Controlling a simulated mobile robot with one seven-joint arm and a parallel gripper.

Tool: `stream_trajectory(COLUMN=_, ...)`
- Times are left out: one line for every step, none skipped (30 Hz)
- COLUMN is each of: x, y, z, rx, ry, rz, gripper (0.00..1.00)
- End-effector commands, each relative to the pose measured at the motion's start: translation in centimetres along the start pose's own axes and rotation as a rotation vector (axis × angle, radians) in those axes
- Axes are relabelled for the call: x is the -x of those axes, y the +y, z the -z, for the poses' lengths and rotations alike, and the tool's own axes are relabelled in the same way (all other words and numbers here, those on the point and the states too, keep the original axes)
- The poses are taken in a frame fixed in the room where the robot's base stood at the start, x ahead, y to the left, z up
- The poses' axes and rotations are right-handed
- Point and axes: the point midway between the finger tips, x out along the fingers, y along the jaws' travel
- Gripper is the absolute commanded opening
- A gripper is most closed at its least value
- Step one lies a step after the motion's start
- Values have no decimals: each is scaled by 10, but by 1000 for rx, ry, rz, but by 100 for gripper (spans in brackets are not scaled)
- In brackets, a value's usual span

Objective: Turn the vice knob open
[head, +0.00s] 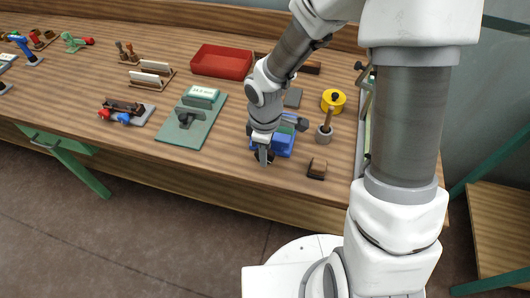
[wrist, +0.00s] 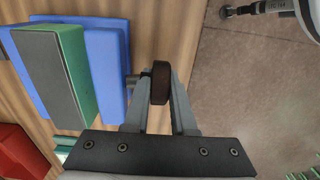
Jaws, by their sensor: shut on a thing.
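The vice is a blue body (head: 284,142) on the workbench, partly hidden behind my arm in the head view. In the wrist view its blue body (wrist: 112,70) fills the left side, with a green and grey block (wrist: 60,72) at its jaws. The vice knob (wrist: 160,82) is a dark round disc on a short shaft at the vice's right side in the wrist view. My gripper (wrist: 158,90) is shut on the knob, one finger on each side of it. In the head view my gripper (head: 264,157) is at the vice's front, near the bench edge.
A dark brown block (head: 317,168) stands right of the vice. A grey holder with a wooden handle (head: 324,133) and a yellow round item (head: 333,100) are behind it. A green board (head: 191,130) lies to the left, a red tray (head: 221,62) behind. The bench's front edge is close.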

Motion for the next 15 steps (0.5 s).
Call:
stream_trajectory(x=0, y=0, z=0, rx=0, ry=0, rz=0, gripper=0)
stream_trajectory(x=0, y=0, z=0, rx=0, ry=0, rz=0, gripper=0)
stream_trajectory(x=0, y=0, z=0, rx=0, ry=0, rz=0, gripper=0)
stream_trajectory(x=0, y=0, z=0, rx=0, ry=-1, rz=0, gripper=0)
stream_trajectory(x=0, y=0, z=0, rx=1, ry=-3, rz=0, gripper=0)
stream_trajectory(x=0, y=0, z=1, rx=2, ry=-10, rz=0, gripper=0)
stream_trajectory(x=-1, y=0, z=1, rx=2, ry=-18, rz=0, gripper=0)
stream_trajectory(x=-2, y=0, z=1, rx=2, ry=-29, rz=0, gripper=0)
stream_trajectory(x=-2, y=0, z=2, rx=3, ry=-47, rz=1, gripper=0)
stream_trajectory(x=-2, y=0, z=2, rx=5, ry=-62, rz=1, gripper=0)
stream_trajectory(x=-3, y=0, z=2, rx=5, ry=-81, rz=1, gripper=0)
stream_trajectory(x=-3, y=0, z=2, rx=5, ry=-108, rz=0, gripper=0)
stream_trajectory(x=-3, y=0, z=3, rx=6, ry=-129, rz=0, gripper=0)
stream_trajectory(x=-3, y=0, z=3, rx=5, ry=-149, rz=0, gripper=0)
stream_trajectory(x=-2, y=0, z=3, rx=5, ry=-179, rz=1, gripper=0)
